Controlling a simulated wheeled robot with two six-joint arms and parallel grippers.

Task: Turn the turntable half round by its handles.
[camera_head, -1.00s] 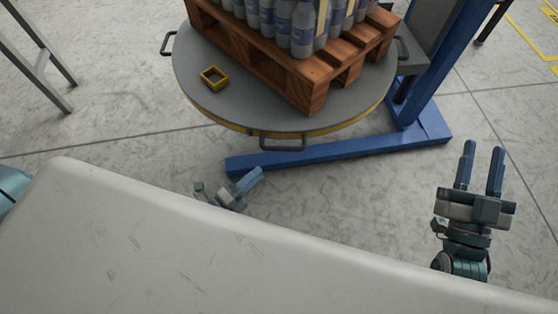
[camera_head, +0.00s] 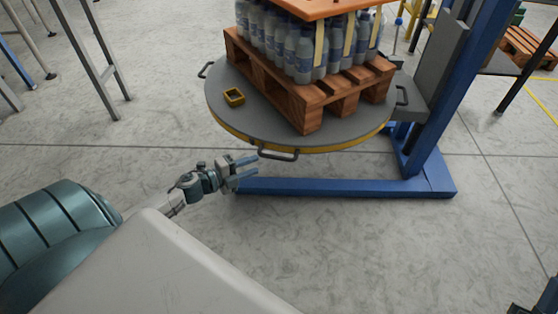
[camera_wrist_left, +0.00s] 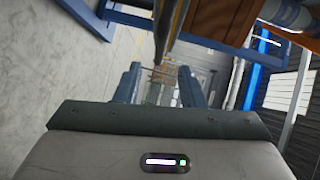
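The round grey turntable (camera_head: 262,122) with a yellow rim carries a wooden pallet (camera_head: 312,112) of wrapped bottles.
A blue base beam (camera_head: 340,187) runs along the floor in front, joined to a blue column (camera_head: 447,85) at the right. Grey stand legs (camera_head: 90,60) are at the left. The floor in front is clear.

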